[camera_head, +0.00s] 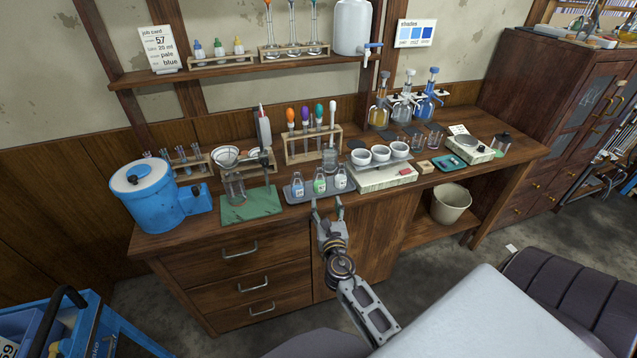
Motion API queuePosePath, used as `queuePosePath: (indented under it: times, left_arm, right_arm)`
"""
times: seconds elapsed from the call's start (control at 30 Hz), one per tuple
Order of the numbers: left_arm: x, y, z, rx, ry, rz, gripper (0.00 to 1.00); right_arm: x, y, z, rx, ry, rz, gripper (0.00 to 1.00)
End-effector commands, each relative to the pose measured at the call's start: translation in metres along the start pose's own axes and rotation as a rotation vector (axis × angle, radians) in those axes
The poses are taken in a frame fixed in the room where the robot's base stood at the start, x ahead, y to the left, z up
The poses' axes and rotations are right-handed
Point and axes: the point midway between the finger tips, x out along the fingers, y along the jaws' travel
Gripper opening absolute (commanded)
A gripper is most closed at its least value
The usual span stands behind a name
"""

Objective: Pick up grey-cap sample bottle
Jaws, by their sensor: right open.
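Several small clear sample bottles stand upright on a grey tray (306,197) at the front edge of the wooden bench. The left bottle (297,187) holds bluish liquid, the middle bottle (319,184) green, and the right bottle (341,181) pale blue. Their caps are too small for me to tell surely which one is grey. My right gripper (327,204) is open and empty, its fingers pointing toward the tray from in front of the bench edge. It appears apart from the bottles. My left gripper is not in view.
A green mat (262,207) with a beaker and stand lies left of the tray. A white stand with bowls (385,181) is close on the right. A rack of colourful droppers (312,155) stands behind. A blue drum (147,198) is at far left.

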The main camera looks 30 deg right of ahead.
Motion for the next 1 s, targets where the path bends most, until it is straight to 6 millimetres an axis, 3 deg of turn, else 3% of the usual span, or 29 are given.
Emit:
queuePosePath:
  times: [0.27, 1.0]
  left_arm:
    - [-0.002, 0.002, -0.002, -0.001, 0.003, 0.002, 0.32]
    - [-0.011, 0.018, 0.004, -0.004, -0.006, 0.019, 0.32]
  right_arm:
    - [0.009, 0.0, 0.001, 0.002, -0.001, 0.0, 0.54]
    - [0.07, 0.001, 0.001, 0.002, 0.0, 0.0, 0.54]
